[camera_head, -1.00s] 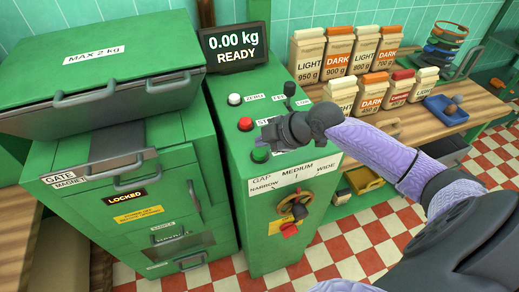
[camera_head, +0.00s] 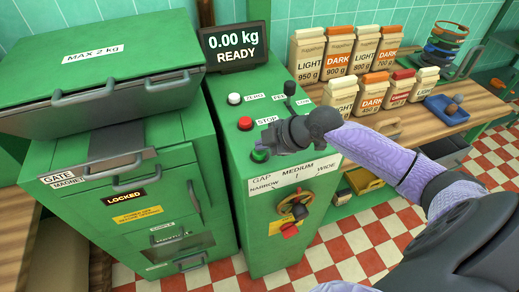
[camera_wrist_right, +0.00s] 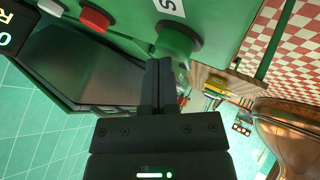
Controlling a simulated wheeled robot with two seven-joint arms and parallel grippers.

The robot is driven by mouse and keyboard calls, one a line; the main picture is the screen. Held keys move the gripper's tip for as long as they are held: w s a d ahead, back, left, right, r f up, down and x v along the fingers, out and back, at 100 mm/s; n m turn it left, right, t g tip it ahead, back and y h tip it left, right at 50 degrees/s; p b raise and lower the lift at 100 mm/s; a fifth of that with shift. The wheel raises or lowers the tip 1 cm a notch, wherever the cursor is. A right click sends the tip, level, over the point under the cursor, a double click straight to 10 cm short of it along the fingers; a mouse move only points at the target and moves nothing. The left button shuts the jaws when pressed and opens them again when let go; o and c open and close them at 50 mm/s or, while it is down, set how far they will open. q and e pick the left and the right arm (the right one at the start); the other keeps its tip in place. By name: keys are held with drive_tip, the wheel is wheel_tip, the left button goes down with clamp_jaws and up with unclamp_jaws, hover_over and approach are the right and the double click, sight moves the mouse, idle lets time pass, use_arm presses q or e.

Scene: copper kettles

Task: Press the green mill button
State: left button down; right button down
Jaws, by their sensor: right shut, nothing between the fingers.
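The green button (camera_head: 259,155) is a round button on top of the green mill cabinet, in front of the red button; it also shows in the right wrist view (camera_wrist_right: 180,40). My right gripper (camera_head: 266,147) is shut and empty, with its fingertips at the green button and hiding part of it. In the right wrist view, the closed fingertips (camera_wrist_right: 160,66) overlap the button's lower edge; I cannot tell whether they touch it. My left gripper is out of view.
The red stop button (camera_head: 245,123) and white zero button (camera_head: 234,99) stand behind the green one. A black knob (camera_head: 290,89) is at their right. The display (camera_head: 236,47) reads 0.00 kg READY. Several labelled bags (camera_head: 341,96) stand on the wooden bench.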

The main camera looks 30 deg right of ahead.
drive_tip(key=shift+f, duration=0.3)
idle(0.4)
drive_tip(key=shift+r+p, duration=0.3)
drive_tip(key=shift+r, duration=0.15)
drive_tip(key=shift+r+p, duration=0.5)
